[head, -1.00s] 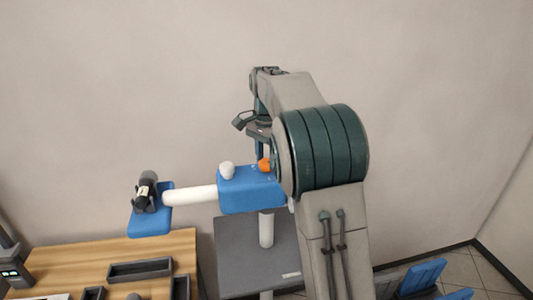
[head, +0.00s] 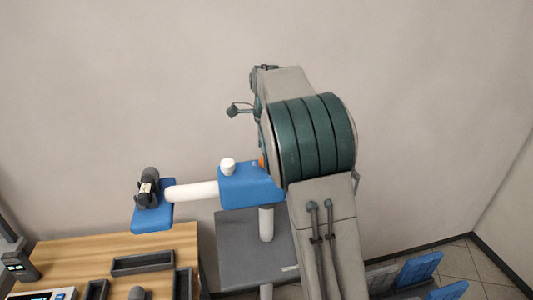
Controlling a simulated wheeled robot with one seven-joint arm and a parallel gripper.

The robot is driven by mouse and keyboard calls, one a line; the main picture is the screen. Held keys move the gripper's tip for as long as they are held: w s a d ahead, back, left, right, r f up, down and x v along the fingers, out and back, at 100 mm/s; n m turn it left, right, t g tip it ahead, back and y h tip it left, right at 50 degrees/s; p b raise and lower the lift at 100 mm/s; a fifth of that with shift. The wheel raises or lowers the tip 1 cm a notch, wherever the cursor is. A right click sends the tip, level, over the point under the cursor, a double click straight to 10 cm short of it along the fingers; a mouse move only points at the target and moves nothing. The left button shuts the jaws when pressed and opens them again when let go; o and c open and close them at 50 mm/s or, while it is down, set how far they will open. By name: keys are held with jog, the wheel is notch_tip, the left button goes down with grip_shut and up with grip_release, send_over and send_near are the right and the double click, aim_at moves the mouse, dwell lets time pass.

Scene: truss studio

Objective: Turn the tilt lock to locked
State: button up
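A blue block (head: 245,187) sits on a white post, with a white arm (head: 193,191) reaching left to a small blue plate (head: 153,217). An orange part (head: 262,160), which may be the tilt lock, shows as a sliver at the block's upper right, mostly hidden by my arm. Its setting cannot be read. A white knob (head: 228,166) stands on top of the block. My gripper (head: 239,110) is above the block, apart from it, and mostly hidden behind my own arm; its fingers cannot be made out.
A dark cylindrical device (head: 147,188) is mounted on the small blue plate. A wooden table (head: 165,243) at lower left holds dark trays (head: 143,265). A grey stand (head: 240,250) is below the block. Blue panels (head: 420,267) lie at lower right. The wall behind is bare.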

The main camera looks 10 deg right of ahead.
jog(key=shift+r+m, duration=0.1)
jog(key=shift+m, duration=0.2)
jog(key=o, duration=1)
notch_tip(320, 180, up, 14)
jog(key=shift+f, duration=0.15)
dwell(0.4)
jog(key=s+f+n+t+b, duration=0.1)
jog(key=s+f+n+b, duration=0.1)
jog(key=s+f+n, duration=0.4)
jog(key=s+f+n+t+b, duration=0.1)
jog(key=s+f+n, duration=0.6)
jog(key=s, duration=0.7)
jog(key=s+f+n+t+b, duration=0.1)
jog(key=s+f+n+b, duration=0.2)
jog(key=s+f+n, duration=0.4)
jog(key=shift+s+f+t, duration=0.2)
jog(key=shift+s+f, duration=0.4)
jog(key=shift+s, duration=0.35)
jog(key=shift+s+f+t, duration=0.2)
jog(key=shift+s+f, duration=0.4)
jog(key=shift+s, duration=0.35)
